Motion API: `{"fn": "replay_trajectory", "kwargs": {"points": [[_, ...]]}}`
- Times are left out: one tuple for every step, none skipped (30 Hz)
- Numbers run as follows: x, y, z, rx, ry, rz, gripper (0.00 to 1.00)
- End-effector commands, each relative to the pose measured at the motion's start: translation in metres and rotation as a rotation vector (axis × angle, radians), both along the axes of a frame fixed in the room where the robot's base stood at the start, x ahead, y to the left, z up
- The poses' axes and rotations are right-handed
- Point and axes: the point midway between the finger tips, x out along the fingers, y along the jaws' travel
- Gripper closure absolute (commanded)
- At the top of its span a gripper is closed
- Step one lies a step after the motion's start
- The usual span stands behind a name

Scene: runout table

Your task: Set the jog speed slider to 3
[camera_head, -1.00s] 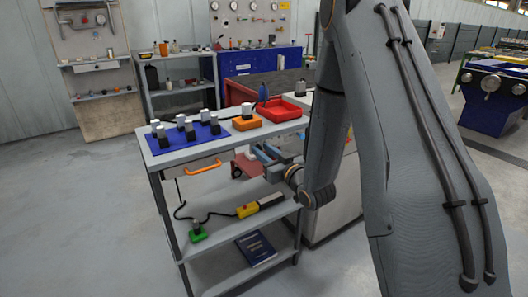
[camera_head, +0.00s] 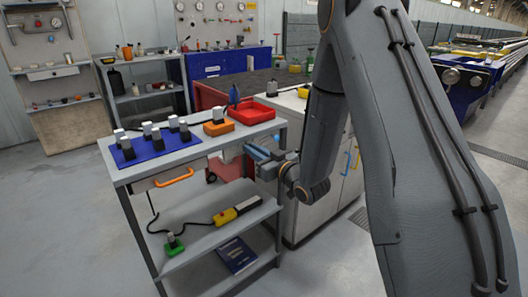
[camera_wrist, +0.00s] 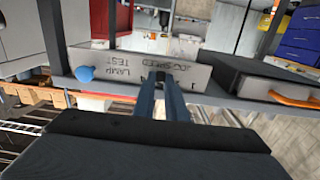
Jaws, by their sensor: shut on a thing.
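In the wrist view a light grey panel (camera_wrist: 115,70) hangs under the table edge, its lettering upside down. It reads JOG SPEED at my gripper and LAMP TEST beside a round blue button (camera_wrist: 85,73) on the left. My gripper (camera_wrist: 167,77) has its two blue-grey fingers close together at the JOG SPEED label, shut on the jog speed slider. The fingers hide the slider's knob and most of its scale, so I cannot read its setting. In the head view my gripper (camera_head: 258,154) is at the right front of the grey table (camera_head: 195,151).
On the table are a blue mat (camera_head: 160,148) with several grey-topped pieces, an orange block (camera_head: 218,127) and a red tray (camera_head: 250,113). A drawer with an orange handle (camera_head: 174,178) is left of the panel.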

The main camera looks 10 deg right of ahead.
Motion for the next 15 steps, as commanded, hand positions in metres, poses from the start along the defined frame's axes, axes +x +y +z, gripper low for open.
{"fn": "replay_trajectory", "kwargs": {"points": [[-0.0006,0.0022,-0.0004,0.000,0.001,0.004,1.00],[-0.0006,0.0027,-0.0004,0.000,0.001,0.005,1.00],[-0.0007,0.0029,-0.0004,0.000,0.001,0.005,1.00],[-0.0008,0.0029,-0.0004,0.000,0.001,0.005,1.00],[-0.0007,0.0028,-0.0004,0.000,0.001,0.005,1.00],[-0.0007,0.0025,-0.0003,0.000,0.001,0.005,1.00],[-0.0007,0.0023,-0.0003,0.000,0.001,0.004,1.00],[-0.0007,0.0021,-0.0004,0.000,0.002,0.004,1.00],[-0.0007,0.0018,-0.0004,0.000,0.002,0.003,0.83],[-0.0006,0.0016,-0.0004,0.000,0.002,0.003,0.78],[-0.0006,0.0014,-0.0004,0.000,0.002,0.003,0.73],[-0.0005,0.0011,-0.0003,0.000,0.001,0.002,0.69],[-0.0005,0.0009,-0.0003,0.000,0.001,0.002,0.69],[-0.0004,0.0008,-0.0004,0.000,0.001,0.002,0.69],[-0.0004,0.0006,-0.0004,0.000,0.001,0.002,0.69]]}}
